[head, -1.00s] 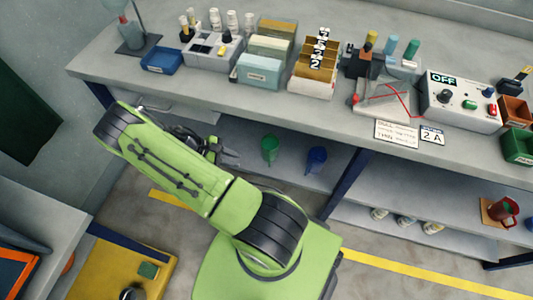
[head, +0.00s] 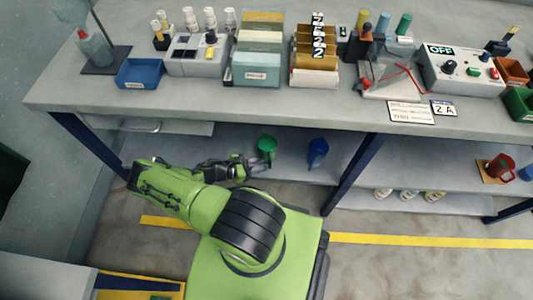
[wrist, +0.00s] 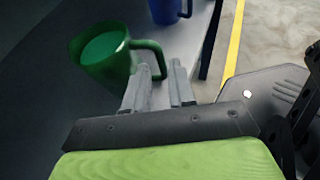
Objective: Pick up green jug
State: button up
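The green jug (head: 267,146) stands on the shelf under the bench, left of a blue jug. In the wrist view the green jug (wrist: 103,55) is at the upper left, with its handle toward the fingers. My gripper (head: 257,163) reaches in beside the green jug in the head view. In the wrist view my gripper (wrist: 160,68) is open, its two fingers apart. The end of the handle shows at the gap between the fingertips, partly hidden by the left finger. I cannot tell whether they touch.
The blue jug (head: 317,151) stands to the right on the same shelf (head: 345,148). A dark blue bench leg (head: 349,183) is right of it. The bench top (head: 200,100) overhangs the shelf. A red jug (head: 499,167) is far right.

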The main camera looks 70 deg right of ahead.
jog(key=b+x, duration=0.1)
jog(key=x, duration=0.6)
grip_shut()
jog(key=shift+r, duration=0.1)
